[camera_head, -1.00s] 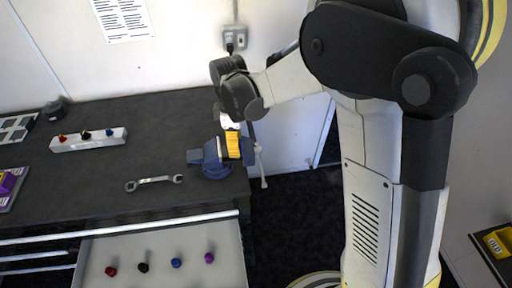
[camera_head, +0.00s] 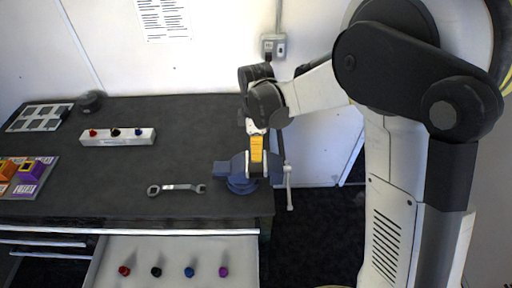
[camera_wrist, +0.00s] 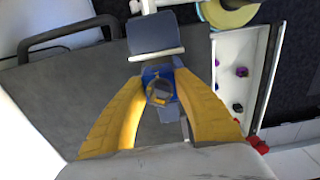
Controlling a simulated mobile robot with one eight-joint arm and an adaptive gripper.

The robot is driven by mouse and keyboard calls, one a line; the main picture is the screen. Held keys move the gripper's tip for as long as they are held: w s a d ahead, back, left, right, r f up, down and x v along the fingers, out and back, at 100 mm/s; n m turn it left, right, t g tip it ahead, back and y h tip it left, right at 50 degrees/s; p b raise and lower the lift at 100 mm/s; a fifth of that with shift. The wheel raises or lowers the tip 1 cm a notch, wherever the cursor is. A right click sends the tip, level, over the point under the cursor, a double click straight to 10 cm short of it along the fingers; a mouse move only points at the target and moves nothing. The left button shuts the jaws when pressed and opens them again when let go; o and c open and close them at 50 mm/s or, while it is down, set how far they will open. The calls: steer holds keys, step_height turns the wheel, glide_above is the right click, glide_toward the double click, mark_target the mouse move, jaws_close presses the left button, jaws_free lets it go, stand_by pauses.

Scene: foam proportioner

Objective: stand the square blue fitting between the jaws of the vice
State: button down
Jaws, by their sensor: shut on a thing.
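My gripper (camera_head: 256,156) is at the blue vice (camera_head: 239,171) on the right end of the bench. In the wrist view, the yellow fingers of my gripper (camera_wrist: 162,82) are shut on the square blue fitting (camera_wrist: 158,72), one finger on each side. The fitting has a round opening facing the camera. A blue-grey part of the vice (camera_wrist: 153,34) shows just beyond the fitting. I cannot tell whether the fitting touches the vice or sits fully between its jaws. In the head view, my fingers hide the fitting.
A wrench (camera_head: 177,189) lies left of the vice. A white holder with coloured knobs (camera_head: 118,138) and a grey tray (camera_head: 40,118) stand further back. A purple block (camera_head: 32,170) sits at far left. An open drawer (camera_head: 175,248) with several coloured knobs juts out in front.

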mark_target(256, 166)
steer(key=shift+f+b, duration=1.8)
steer(key=shift+f, duration=0.6)
steer(key=c, duration=1)
jaws_free()
steer(key=shift+r, duration=0.1)
steer(key=shift+r+p, duration=2.55)
steer(key=shift+r, duration=1.45)
